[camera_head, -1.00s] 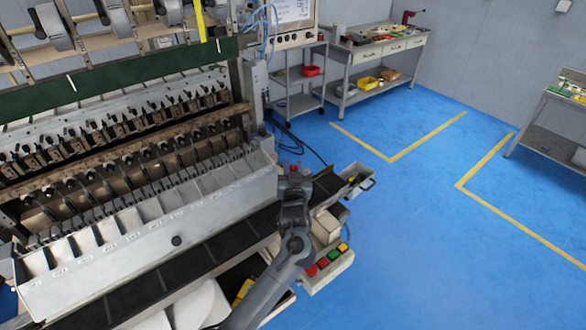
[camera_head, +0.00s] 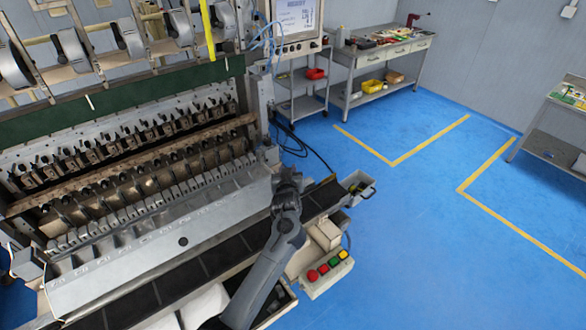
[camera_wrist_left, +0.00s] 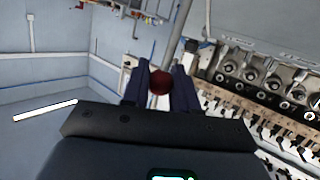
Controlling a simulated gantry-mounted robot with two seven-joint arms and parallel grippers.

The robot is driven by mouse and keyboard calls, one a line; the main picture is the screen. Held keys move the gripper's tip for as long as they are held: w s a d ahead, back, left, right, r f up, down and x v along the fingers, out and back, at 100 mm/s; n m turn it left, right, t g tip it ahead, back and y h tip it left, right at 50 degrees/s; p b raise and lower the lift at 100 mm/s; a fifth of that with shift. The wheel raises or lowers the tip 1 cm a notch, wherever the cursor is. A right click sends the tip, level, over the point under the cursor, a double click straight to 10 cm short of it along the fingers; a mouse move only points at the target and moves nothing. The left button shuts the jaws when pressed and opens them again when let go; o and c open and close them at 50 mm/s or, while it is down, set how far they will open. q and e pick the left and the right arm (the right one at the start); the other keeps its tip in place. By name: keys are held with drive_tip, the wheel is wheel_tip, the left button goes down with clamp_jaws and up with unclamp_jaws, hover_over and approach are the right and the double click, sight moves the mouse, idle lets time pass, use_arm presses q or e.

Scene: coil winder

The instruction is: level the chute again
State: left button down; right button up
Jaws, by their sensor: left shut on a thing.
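The chute (camera_head: 150,248) is the long pale metal trough with dividers along the front of the coil winder. It slopes down towards the black belt in front of it. My left gripper (camera_head: 283,172) is at the chute's right end in the head view. In the left wrist view, its two dark fingers (camera_wrist_left: 159,82) are shut on a dark red ball knob (camera_wrist_left: 159,80). The knob is hidden by the gripper in the head view. How the knob joins the chute is hidden. My right gripper is not in view.
The black belt (camera_head: 205,264) runs below the chute to a small grey bin (camera_head: 361,188). A button box (camera_head: 328,272) with coloured buttons stands right of my left forearm. Dark cables (camera_head: 292,140) hang behind the gripper.

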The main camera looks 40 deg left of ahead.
use_arm(q)
drive_tip(key=a, duration=0.1)
drive_tip(key=a+h+p, duration=0.1)
drive_tip(key=a+n+g+p, duration=0.1)
drive_tip(key=shift+w+f, duration=0.25)
drive_tip(key=shift+w, duration=0.1)
drive_tip(key=shift+f+h, duration=0.1)
drive_tip(key=shift+h, duration=0.2)
drive_tip(key=c, duration=1.3)
unclamp_jaws()
drive_tip(key=o, duration=0.4)
drive_tip(key=shift+d, duration=0.1)
drive_tip(key=v, duration=1)
drive_tip(key=shift+s+d+r+p, duration=0.15)
drive_tip(key=shift+s+r+p, duration=0.1)
drive_tip(key=shift+s+p, duration=0.05)
